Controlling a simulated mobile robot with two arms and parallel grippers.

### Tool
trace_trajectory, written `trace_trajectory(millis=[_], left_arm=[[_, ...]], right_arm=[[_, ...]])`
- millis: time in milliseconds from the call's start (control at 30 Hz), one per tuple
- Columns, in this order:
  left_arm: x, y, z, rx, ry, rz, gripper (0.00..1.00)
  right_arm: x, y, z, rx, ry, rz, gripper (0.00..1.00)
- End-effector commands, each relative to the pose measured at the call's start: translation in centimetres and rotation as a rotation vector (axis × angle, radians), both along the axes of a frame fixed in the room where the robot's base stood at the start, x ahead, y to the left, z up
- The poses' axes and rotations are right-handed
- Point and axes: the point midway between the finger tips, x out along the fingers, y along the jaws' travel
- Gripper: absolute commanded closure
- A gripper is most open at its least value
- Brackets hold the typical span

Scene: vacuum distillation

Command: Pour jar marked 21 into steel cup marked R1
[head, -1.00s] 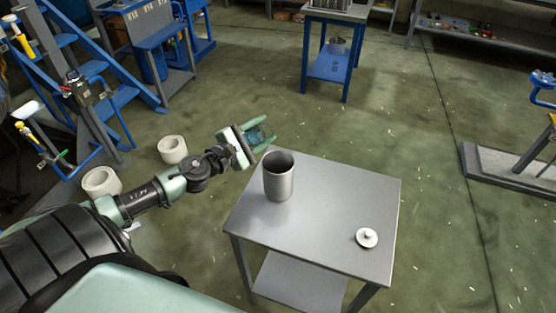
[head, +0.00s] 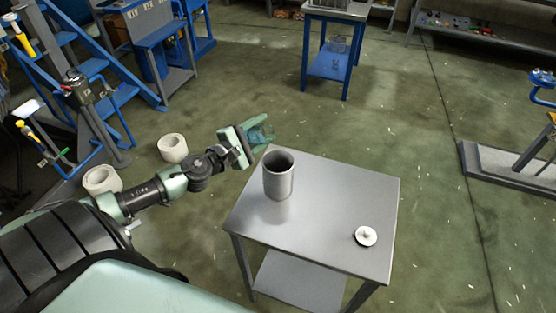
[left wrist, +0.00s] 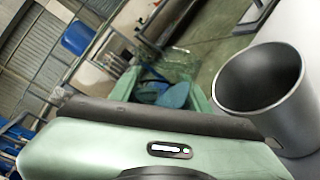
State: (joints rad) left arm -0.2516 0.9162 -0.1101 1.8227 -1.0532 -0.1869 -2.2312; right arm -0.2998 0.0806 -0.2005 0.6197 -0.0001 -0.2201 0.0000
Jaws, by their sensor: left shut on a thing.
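The steel cup (head: 278,182) stands upright and open on the near table, close to its left corner. It also fills the right side of the left wrist view (left wrist: 290,115). My left gripper (head: 259,134) is beside the cup, to its upper left in the head view, just off the table's corner. It is shut on a clear glass jar (head: 266,132), which shows faintly between the fingers. The jar also shows, see-through, in the left wrist view (left wrist: 172,82). I cannot read markings on the jar or cup, or make out the jar's contents. My right gripper is out of view.
A small round lid with a knob (head: 366,236) lies on the grey metal table (head: 325,215) near its front right. The rest of that tabletop is clear. Two pale rings (head: 172,148) lie on the floor to the left. A blue-legged table (head: 336,14) stands farther back.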

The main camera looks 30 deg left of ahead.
Motion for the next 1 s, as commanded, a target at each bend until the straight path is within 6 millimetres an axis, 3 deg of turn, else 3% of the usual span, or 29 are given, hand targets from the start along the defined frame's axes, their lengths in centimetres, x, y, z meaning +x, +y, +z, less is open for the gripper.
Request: trace_trajectory(millis=[1000], left_arm=[[0.02,0.04,0.03,0.137,-0.004,0.000,1.00]], right_arm=[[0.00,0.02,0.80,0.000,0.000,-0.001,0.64]])
